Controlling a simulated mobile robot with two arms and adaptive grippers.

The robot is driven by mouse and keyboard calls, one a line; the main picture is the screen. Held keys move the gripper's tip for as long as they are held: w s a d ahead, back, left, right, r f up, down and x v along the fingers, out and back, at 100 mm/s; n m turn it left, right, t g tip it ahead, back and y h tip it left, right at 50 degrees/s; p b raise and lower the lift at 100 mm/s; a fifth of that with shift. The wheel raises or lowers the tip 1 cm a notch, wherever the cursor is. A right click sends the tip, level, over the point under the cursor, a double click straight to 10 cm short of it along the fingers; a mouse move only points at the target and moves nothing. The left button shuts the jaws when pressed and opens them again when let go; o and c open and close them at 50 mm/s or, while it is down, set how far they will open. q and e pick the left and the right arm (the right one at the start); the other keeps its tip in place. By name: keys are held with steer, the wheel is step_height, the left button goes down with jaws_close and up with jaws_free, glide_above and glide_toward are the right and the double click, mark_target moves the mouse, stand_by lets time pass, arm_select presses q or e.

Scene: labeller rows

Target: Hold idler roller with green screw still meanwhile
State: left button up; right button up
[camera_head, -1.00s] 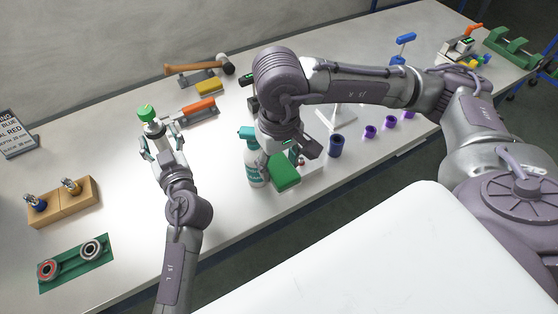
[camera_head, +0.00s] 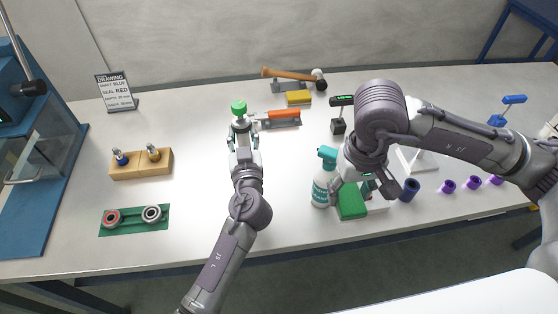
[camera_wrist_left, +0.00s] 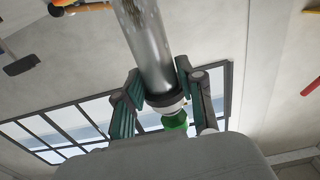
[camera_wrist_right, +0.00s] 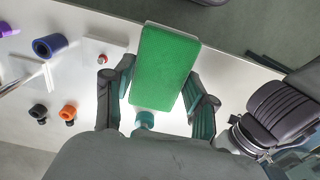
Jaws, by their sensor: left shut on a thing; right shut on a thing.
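The idler roller (camera_wrist_left: 150,45) is a shiny grey metal cylinder with a dark collar and a green screw (camera_wrist_left: 175,121) at one end. In the head view the green screw (camera_head: 239,107) is at the top. My left gripper (camera_head: 243,138) is shut around the roller, its fingers on both sides near the collar in the left wrist view. The roller looks roughly upright above the table. My right gripper (camera_head: 362,186) is shut on a green block (camera_wrist_right: 165,68), which also shows in the head view (camera_head: 351,203) beside a spray bottle (camera_head: 322,185).
A green tray with bearings (camera_head: 134,220), a wooden block with two fittings (camera_head: 141,164) and a drawing sign (camera_head: 116,93) stand left. Purple rings (camera_head: 448,187) stand right.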

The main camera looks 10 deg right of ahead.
stand_by(0.3)
arm_select(q)
steer(key=o, duration=1.2)
